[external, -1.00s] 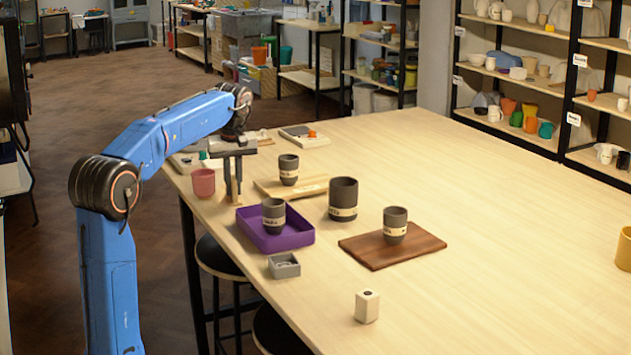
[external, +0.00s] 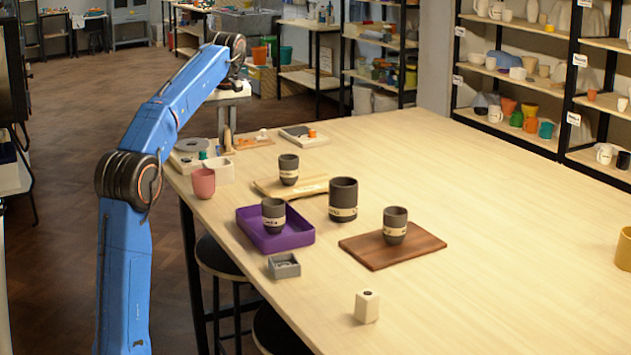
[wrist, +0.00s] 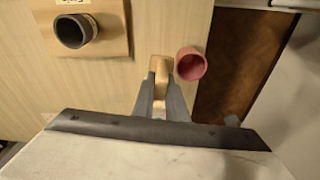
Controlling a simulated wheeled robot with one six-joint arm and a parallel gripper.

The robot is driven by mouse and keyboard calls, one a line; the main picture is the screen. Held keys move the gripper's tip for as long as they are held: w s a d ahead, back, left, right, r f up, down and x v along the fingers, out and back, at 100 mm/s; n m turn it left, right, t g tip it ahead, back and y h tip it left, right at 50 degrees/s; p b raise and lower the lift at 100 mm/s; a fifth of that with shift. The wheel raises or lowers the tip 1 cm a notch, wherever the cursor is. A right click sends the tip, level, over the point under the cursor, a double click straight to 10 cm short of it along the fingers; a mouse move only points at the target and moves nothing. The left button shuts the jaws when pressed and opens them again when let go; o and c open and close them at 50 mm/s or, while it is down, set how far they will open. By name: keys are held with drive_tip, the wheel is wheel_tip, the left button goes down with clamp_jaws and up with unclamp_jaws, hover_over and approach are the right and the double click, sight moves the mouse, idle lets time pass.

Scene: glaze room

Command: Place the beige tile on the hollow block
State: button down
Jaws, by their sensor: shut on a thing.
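My gripper (external: 227,135) is raised over the far left end of the table; its fingertips are small and partly hard to make out there. In the wrist view my gripper (wrist: 161,76) is shut on the beige tile (wrist: 160,68), which shows as a narrow tan piece between the fingers. A small grey block (external: 284,266) with an open hollow top stands near the table's left edge, in front of the purple tray. A cream block (external: 367,307) with a dark spot on top stands nearer the front. I cannot tell for sure which is the hollow block.
A pink cup (external: 203,183) stands close to the gripper; it also shows in the wrist view (wrist: 191,64). Dark cups stand on a pale board (external: 318,187), in a purple tray (external: 300,236), on a brown board (external: 425,248) and on the table.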

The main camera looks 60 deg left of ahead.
drive_tip(key=s+a+r+n, duration=0.1)
drive_tip(key=a+r, duration=0.2)
drive_tip(key=a, duration=0.8)
hover_over(208, 163)
drive_tip(key=shift+n, duration=0.3)
drive_tip(key=shift+s+d+f, duration=0.1)
drive_tip(key=shift+d+f, duration=0.1)
drive_tip(key=shift+f, duration=2.25)
drive_tip(key=shift+d+f, duration=0.2)
drive_tip(key=shift+f, duration=2.2)
drive_tip(key=shift+f, duration=0.1)
drive_tip(key=c, duration=1.8)
unclamp_jaws()
drive_tip(key=shift+o, duration=0.2)
wheel_tip(208, 163, up, 8)
drive_tip(key=d, duration=0.1)
drive_tip(key=shift+f, duration=0.15)
